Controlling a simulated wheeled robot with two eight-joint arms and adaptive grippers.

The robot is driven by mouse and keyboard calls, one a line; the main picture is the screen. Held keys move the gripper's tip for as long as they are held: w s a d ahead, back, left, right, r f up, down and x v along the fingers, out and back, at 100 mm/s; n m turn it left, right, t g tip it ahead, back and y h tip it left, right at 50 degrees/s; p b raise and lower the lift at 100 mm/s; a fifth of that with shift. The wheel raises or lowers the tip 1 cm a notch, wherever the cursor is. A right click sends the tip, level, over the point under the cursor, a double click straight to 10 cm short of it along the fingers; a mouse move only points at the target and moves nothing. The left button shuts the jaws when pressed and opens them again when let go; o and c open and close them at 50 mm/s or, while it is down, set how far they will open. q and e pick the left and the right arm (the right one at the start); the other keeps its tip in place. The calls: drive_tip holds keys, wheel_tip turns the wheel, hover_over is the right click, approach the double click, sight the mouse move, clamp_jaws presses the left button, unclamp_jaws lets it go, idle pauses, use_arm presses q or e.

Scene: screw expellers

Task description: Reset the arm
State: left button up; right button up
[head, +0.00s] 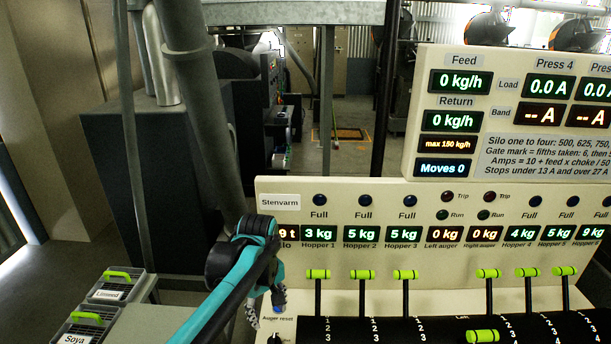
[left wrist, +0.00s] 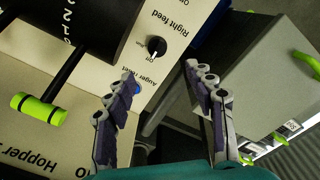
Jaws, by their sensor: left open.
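My left arm (head: 233,285) comes in from the bottom of the head view, in front of the left end of the cream control panel (head: 285,193). My left gripper (head: 267,306) is partly hidden behind the arm. In the left wrist view my left gripper (left wrist: 164,76) is open with nothing between its two fingers. Its left finger lies over the panel edge near the "Auger reset" label and a small blue button (left wrist: 137,88). I cannot tell whether it touches. My right gripper is not in view.
A black knob (left wrist: 157,46) and a green-tipped lever (left wrist: 38,109) are close by in the left wrist view. Crates labelled Linseed (head: 112,294) and Soya (head: 80,338) stand at lower left. Several green-tipped levers line the panel. A display board (head: 410,130) rises behind.

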use_arm(q)
drive_tip(key=s+a+f+m+t, duration=0.1)
drive_tip(key=s+a+m+t, duration=0.2)
drive_tip(key=s, duration=0.5)
drive_tip(key=s+a+m+t, duration=0.3)
drive_tip(key=s+a+m, duration=0.1)
drive_tip(key=s, duration=0.3)
drive_tip(key=shift+s+f+m+t, duration=0.3)
drive_tip(key=shift+s+f+m, duration=0.1)
drive_tip(key=shift+m, duration=0.4)
